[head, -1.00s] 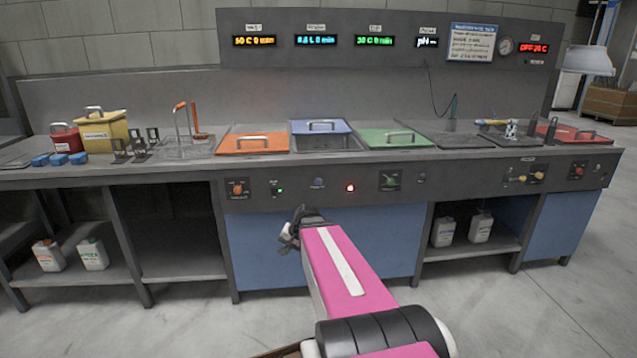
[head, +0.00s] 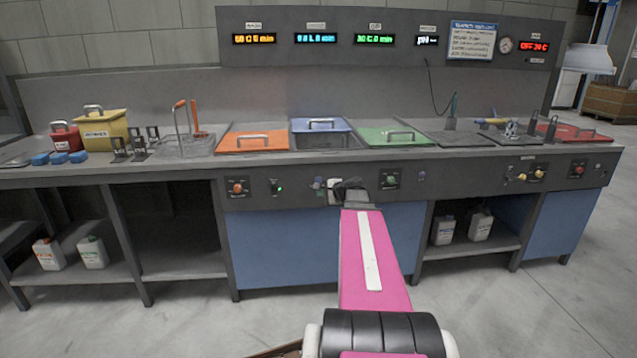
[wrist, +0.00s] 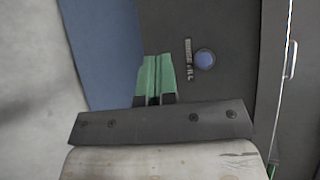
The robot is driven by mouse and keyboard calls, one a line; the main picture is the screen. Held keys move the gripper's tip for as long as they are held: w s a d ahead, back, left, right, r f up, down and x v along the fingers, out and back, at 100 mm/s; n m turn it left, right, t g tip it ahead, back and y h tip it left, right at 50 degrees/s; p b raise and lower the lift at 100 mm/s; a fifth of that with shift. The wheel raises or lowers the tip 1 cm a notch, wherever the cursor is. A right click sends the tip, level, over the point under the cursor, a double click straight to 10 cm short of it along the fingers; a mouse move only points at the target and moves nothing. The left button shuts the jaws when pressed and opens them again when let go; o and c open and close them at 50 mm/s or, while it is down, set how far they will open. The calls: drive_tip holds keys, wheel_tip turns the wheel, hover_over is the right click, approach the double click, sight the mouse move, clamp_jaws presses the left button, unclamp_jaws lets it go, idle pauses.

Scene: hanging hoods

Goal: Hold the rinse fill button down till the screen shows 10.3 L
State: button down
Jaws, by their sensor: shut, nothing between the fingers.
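The rinse fill button appears to be the round blue button (wrist: 204,60) on the dark front panel in the wrist view, beside a small label turned sideways. In the head view the blue button (head: 318,183) shows just left of my gripper (head: 335,188). In the wrist view my gripper (wrist: 155,80) has its green fingertips together and empty. They are left of the button in the picture, not over it; their distance from the panel is unclear. The blue-lit screen (head: 316,38) on the back board shows litres and minutes, but its digits are too blurred to read surely.
An orange knob (head: 237,188), a green-lit switch (head: 277,187) and a green knob (head: 390,179) share the panel. Above are orange (head: 253,140), blue (head: 320,125) and green (head: 395,136) lids. The floor before the bench is clear.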

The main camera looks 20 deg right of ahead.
sight(318, 180)
drive_tip(key=shift+w, duration=0.1)
drive_tip(key=w+d, duration=0.2)
drive_tip(key=w, duration=0.6)
drive_tip(key=shift+w, duration=0.2)
drive_tip(key=shift+d, duration=0.1)
idle(2.0)
drive_tip(key=shift+w+d, duration=0.1)
drive_tip(key=shift+w, duration=0.3)
drive_tip(key=shift+w+d, duration=0.1)
drive_tip(key=shift+w, duration=0.25)
idle(4.0)
